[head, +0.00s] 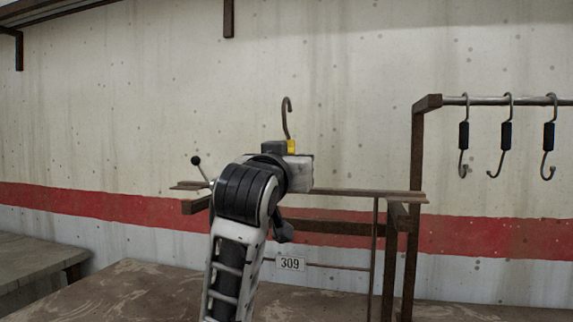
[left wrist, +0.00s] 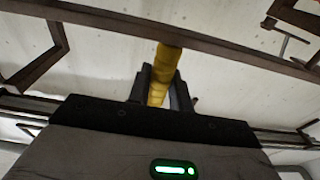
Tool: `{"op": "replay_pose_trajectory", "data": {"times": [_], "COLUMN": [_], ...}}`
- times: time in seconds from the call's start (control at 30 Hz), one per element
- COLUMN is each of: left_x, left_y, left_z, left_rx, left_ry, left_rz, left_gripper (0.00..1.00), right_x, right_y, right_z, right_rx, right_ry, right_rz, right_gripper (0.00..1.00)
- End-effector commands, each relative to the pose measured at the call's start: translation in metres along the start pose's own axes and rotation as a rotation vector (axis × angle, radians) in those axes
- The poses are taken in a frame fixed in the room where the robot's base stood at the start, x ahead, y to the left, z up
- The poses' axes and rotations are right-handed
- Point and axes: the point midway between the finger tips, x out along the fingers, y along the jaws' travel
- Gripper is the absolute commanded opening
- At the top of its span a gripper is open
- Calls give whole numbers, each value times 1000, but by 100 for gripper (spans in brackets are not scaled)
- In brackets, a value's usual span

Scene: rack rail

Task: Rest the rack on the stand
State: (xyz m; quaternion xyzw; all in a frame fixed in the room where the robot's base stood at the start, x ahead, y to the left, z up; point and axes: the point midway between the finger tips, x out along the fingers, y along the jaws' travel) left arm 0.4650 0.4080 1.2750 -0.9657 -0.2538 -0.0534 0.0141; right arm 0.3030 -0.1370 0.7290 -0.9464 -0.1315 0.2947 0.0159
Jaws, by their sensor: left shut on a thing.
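My left gripper (head: 283,149) is shut on a yellow grip (head: 292,147), with a rusty hook (head: 287,112) rising above it. The grip also shows between the fingers in the left wrist view (left wrist: 160,80). A long brown bar (head: 365,194) runs level behind my arm; it appears to be the rack, but my wrist hides where the grip would join it. A brown metal stand (head: 399,245) is below, its right post and arm under the bar's right end. I cannot tell whether bar and stand touch. My right gripper is out of view.
A rail (head: 485,101) on a brown post at right carries several S-hooks with black sleeves (head: 506,136). A plate marked 309 (head: 290,264) sits on a thin rod low in the middle. A worn table top (head: 120,290) lies below; another surface (head: 35,260) is at left.

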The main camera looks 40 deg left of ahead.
Motion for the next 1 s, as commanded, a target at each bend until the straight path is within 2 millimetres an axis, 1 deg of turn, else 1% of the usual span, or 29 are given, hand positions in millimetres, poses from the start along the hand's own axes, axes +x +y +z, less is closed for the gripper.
{"op": "replay_pose_trajectory", "data": {"times": [1.0], "left_x": [45], "left_y": [0], "left_z": [8], "left_rx": [-1], "left_ry": [6], "left_rz": [-1], "left_gripper": [0], "right_x": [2], "right_y": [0], "right_z": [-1], "right_rx": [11], "right_ry": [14], "right_rz": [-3], "right_gripper": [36]}}
